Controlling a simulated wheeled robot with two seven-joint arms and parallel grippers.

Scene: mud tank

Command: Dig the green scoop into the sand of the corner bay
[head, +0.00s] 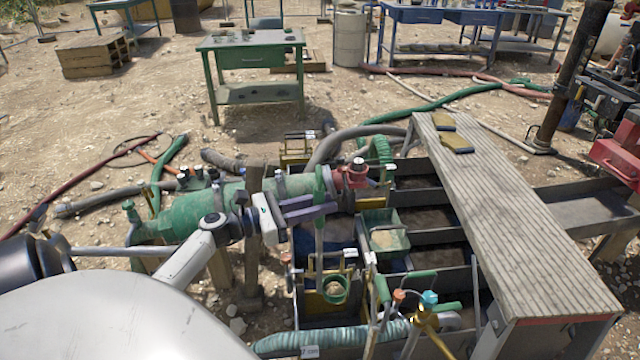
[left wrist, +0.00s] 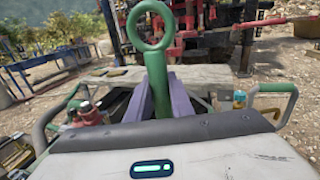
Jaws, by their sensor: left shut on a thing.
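My left gripper (head: 326,208) is shut on the upright handle of the green scoop. The handle's ring top (left wrist: 150,30) stands above the purple fingers in the left wrist view. In the head view the scoop's stem runs down from the fingers to a round green cup (head: 335,297) with tan material showing inside it. The cup is in or just above the corner bay (head: 325,310) at the near left of the tank; I cannot tell how deep it sits. The bay's sand is mostly hidden by the cup and frames. My right gripper is not in view.
A green sieve-like tray (head: 386,218) sits right of the scoop. A large green pipe (head: 200,208) lies left of it. A plank walkway (head: 500,210) covers the tank's right side. Hoses and a brass valve (head: 428,318) crowd the near edge.

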